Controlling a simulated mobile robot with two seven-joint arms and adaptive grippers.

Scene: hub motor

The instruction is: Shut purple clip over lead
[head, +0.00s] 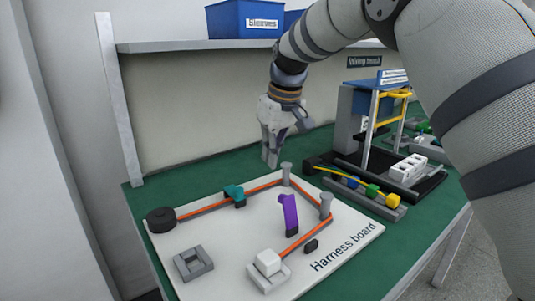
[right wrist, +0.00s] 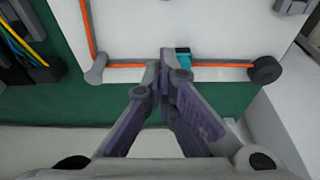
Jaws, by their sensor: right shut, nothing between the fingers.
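The purple clip (head: 289,212) stands upright, its flap raised, on the white harness board (head: 215,275). Its dark foot is beside the orange lead (head: 313,234), and a small black block (head: 311,245) sits on the lead's other side. The lead runs from a black round piece (head: 161,220) past a teal clip (head: 234,195) and around two grey posts to a white connector (head: 268,262). My right gripper (head: 270,160) is shut and empty above the board's back edge, behind the purple clip. In the right wrist view its fingertips (right wrist: 164,52) partly cover the teal clip (right wrist: 183,54).
A grey square holder (head: 193,263) sits at the board's front left. Right of the board are a rail with coloured blocks (head: 372,191) and a black tray with a yellow-barred stand (head: 395,95). A shelf (head: 170,46) with blue bins (head: 243,19) is behind. Green table (head: 215,170) shows behind the board.

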